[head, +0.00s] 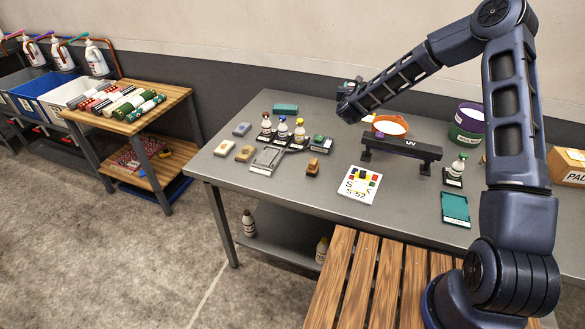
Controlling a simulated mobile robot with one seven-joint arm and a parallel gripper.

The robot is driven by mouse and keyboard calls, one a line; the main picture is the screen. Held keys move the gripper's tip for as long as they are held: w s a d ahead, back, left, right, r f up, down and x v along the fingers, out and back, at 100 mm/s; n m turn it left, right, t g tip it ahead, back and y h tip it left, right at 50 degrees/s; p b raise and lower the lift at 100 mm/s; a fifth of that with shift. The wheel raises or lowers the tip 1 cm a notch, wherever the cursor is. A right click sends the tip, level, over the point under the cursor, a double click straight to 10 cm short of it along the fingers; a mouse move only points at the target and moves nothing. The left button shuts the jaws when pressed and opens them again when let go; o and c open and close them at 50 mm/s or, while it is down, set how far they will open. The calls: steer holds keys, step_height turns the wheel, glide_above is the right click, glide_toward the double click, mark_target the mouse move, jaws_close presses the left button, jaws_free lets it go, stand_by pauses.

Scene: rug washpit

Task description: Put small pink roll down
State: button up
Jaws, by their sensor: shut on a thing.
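My gripper (347,97) is over the back part of the grey metal table (225,165), at the end of my outstretched arm. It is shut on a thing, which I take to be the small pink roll. My wrist hides the fingertips and most of what they hold, so I cannot make out the roll's shape or colour. I cannot tell how high the gripper is above the tabletop.
Several small bottles (282,130), a teal block (285,109) and sponges stand left of my gripper. An orange bowl (389,125), a black UV bar (402,147) and a purple-green tub (467,124) are to its right. A patterned card (358,185) lies in front. Bare tabletop shows between them.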

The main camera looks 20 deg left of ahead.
steer(key=s+a+r+m+h, duration=0.1)
steer(key=s+a+r+h, duration=0.1)
steer(key=s+a, duration=0.45)
steer(key=s+a+r+m+h, duration=0.1)
steer(key=s+a+r+h, duration=0.15)
steer(key=s, duration=0.65)
steer(key=s+a+r+m+h, duration=0.1)
steer(key=s+a+r, duration=0.15)
steer(key=s, duration=0.65)
steer(key=s+a+r+m+h, duration=0.15)
steer(key=s+r, duration=0.25)
steer(key=s, duration=0.4)
steer(key=f, duration=2.4)
steer(key=shift+s+d+f, duration=0.2)
steer(key=shift+s+f, duration=0.05)
steer(key=shift+s, duration=0.1)
steer(key=o, duration=1)
steer(key=shift+f, duration=0.15)
